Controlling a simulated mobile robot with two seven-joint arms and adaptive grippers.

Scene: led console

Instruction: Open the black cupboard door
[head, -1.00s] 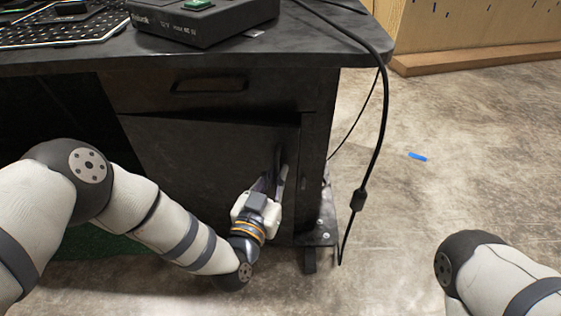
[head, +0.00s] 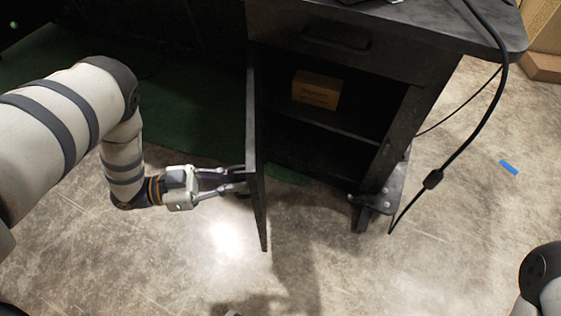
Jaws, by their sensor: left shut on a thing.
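The black cupboard door (head: 257,190) stands swung wide open, seen nearly edge-on, hinged at the left of the cupboard (head: 420,100). My left gripper (head: 232,183) is at the left, outer face of the door and shut on its handle (head: 236,170), which is mostly hidden by the fingers. The inside of the cupboard shows a shelf (head: 335,128) with a small brown box (head: 316,90) on it. My right gripper is out of view; only part of the right arm shows at the lower right.
A closed drawer (head: 340,45) is above the cupboard opening. A black cable (head: 470,140) hangs from the desk at the right. The concrete floor in front is clear, with a blue strip (head: 509,167) at the right.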

